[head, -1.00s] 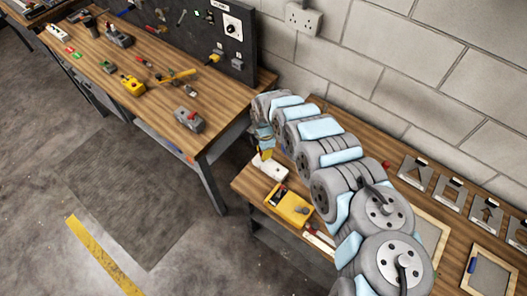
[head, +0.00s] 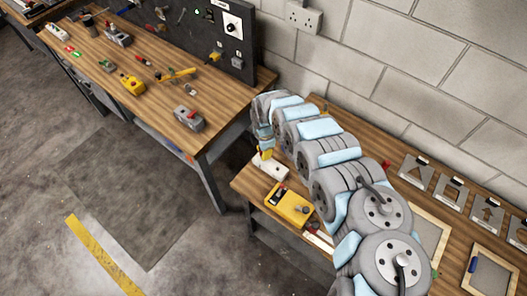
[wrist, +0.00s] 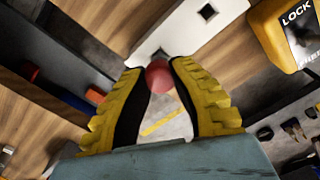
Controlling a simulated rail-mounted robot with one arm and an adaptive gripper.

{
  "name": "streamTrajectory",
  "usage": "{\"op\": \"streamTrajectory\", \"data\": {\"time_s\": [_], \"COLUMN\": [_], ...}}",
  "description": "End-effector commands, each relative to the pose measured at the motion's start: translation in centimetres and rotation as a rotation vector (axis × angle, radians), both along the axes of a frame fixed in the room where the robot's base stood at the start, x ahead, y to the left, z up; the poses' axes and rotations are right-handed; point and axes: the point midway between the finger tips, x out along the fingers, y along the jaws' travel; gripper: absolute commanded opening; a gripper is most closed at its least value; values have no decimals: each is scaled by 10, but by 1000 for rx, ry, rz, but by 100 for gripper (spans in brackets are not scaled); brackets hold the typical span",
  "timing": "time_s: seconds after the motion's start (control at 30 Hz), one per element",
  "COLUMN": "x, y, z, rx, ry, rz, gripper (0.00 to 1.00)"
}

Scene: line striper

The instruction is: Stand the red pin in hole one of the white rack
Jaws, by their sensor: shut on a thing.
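The red pin (wrist: 158,76) shows in the wrist view as a round red head between the tips of my gripper's yellow fingers (wrist: 160,82). My gripper is shut on it. The pin's shaft is hidden, so I cannot tell whether it is in a hole. The white rack (wrist: 188,32) lies just beyond the fingertips, with a dark hole near its upper part. In the head view, my gripper (head: 265,155) is at the left end of the white rack (head: 276,172), close above it. The pin cannot be made out there.
A yellow box (head: 292,205) stands beside the rack; in the wrist view it is marked LOCK (wrist: 275,35). The bench's left edge is close to the rack, with a gap to the other bench (head: 225,100).

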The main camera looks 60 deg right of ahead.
Motion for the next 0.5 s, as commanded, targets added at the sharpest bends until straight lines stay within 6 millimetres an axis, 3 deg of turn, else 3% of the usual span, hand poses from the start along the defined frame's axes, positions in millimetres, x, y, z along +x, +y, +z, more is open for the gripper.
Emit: {"op": "streamTrajectory", "data": {"time_s": [0.5], "x": [0], "y": [0], "z": [-11], "rx": [0], "ry": [0], "rz": [-1], "gripper": [0]}}
